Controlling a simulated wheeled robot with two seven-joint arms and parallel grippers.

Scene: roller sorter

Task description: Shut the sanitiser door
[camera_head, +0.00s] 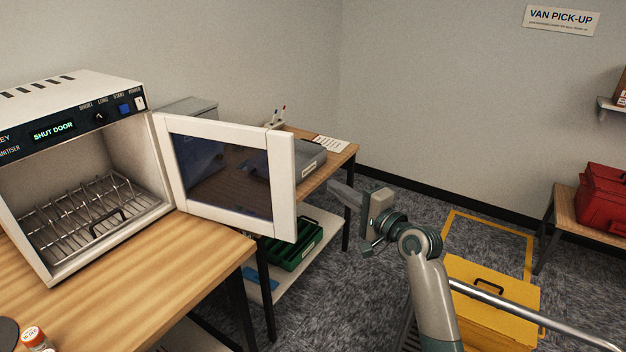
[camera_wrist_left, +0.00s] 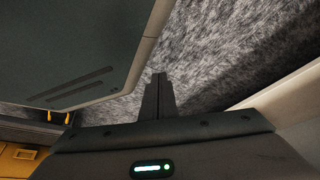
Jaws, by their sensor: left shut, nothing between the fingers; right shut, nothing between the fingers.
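The sanitiser (camera_head: 60,118) stands on the wooden bench at the left, and its display reads "SHUT DOOR". Its door (camera_head: 281,190), a white frame with a dark window, is swung wide open to the right. Inside is a wire rack (camera_head: 95,215) with a dark handle-shaped item on it. My right gripper (camera_head: 340,194) is shut and empty, to the right of the door's free edge, with a gap between them in the picture. My left gripper is outside the head view; in the left wrist view its fingers (camera_wrist_left: 158,92) are shut and empty above grey carpet.
The wooden bench (camera_head: 165,290) has bottles at its front left corner. Behind the door a second table holds a grey case (camera_head: 311,160), with a green crate (camera_head: 290,250) below. A yellow case (camera_head: 490,300) is on the floor at the right. A red box (camera_head: 600,195) sits on the far-right bench.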

